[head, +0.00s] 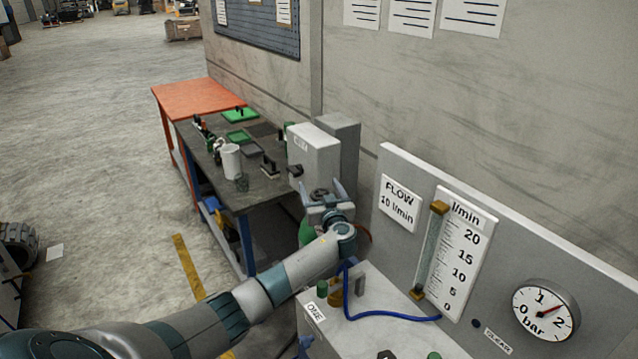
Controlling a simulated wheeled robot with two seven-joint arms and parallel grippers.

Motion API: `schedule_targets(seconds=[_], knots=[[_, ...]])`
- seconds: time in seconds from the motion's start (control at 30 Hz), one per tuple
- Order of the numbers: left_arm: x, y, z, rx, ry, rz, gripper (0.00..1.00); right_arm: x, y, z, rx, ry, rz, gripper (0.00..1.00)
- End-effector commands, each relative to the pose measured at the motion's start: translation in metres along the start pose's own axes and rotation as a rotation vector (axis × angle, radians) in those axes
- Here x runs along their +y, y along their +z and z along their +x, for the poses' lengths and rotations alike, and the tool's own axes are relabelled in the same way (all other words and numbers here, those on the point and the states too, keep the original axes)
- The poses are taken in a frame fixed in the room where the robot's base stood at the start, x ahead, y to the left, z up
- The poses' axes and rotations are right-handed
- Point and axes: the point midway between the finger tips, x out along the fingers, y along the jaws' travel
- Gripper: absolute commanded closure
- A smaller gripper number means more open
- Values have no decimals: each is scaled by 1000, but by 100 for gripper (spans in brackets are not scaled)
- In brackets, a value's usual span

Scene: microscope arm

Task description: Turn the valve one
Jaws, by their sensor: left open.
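A label reading "ONE" (314,312) is on the front of a pale box-like bench (385,330). Just above it are a small green knob (322,289) and a brass fitting (336,292); I cannot tell for sure which part is the valve handle. A blue hose (385,317) runs from near the fitting to the right along the bench top. My left gripper (323,190) is open, with its fingers pointing up and away, beyond the knob and fitting. A dark round part shows between or behind its fingers. My right gripper is not in view.
A panel on the right holds a "FLOW 10 l/min" sign (398,203), a flow tube with scale (460,255) and a bar gauge (544,310). A grey cabinet (314,155) stands behind my left gripper. A cluttered dark workbench (262,196) is left of it. Floor further left is open.

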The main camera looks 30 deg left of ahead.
Motion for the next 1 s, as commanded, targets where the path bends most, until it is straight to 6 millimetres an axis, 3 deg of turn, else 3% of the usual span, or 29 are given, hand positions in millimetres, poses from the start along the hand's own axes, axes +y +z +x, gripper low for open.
schedule_targets(seconds=[0.5,0.67,0.7,1.0], knots=[[0,0,10,0,1,-1,26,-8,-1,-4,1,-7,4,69],[0,0,10,0,1,-1,65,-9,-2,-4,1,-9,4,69],[0,0,10,0,0,-1,68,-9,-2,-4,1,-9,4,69],[0,2,10,-1,10,-2,68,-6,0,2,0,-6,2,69]])
